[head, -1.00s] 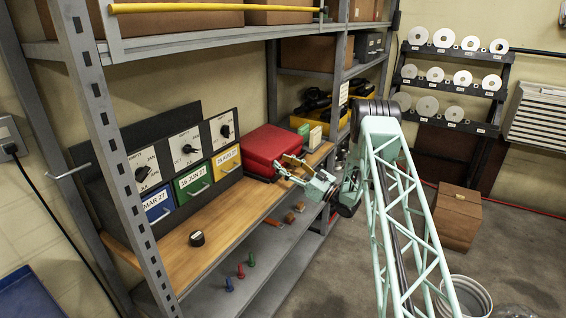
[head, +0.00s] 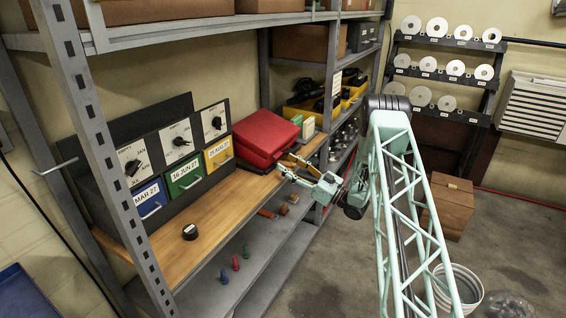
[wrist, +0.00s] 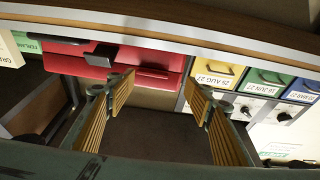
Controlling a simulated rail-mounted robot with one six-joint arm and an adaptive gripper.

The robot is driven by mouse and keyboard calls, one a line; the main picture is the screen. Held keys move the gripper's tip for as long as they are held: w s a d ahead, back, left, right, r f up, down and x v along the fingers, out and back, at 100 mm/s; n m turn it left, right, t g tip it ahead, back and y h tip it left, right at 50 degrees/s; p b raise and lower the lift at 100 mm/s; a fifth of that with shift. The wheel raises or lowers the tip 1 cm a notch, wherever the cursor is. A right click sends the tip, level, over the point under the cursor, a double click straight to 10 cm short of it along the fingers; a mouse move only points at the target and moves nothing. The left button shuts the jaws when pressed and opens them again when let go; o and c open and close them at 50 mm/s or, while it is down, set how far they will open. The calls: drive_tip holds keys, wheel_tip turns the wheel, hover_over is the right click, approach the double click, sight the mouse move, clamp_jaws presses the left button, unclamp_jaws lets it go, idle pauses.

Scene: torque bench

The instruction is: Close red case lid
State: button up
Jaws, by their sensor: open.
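The red case (head: 266,133) stands at the far end of the wooden shelf, its lid lying down over the base. I cannot tell whether the lid is fully shut. In the wrist view the red case (wrist: 75,62) shows its front with a dark handle or latch. My gripper (head: 291,164) is just in front of the case, to its right, and looks apart from it. Its two tan fingers are open and empty; in the wrist view my gripper (wrist: 159,78) has the case's front beyond it.
Blue, green and yellow drawers (head: 218,153) with dials stand left of the case. A black knob (head: 190,232) sits on the wooden shelf (head: 225,205). Grey rack uprights (head: 100,160) border the space.

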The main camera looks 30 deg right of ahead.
drive_tip(key=shift+s+d+r, duration=0.35)
drive_tip(key=shift+s+d, duration=0.05)
idle(0.4)
drive_tip(key=shift+r, duration=0.1)
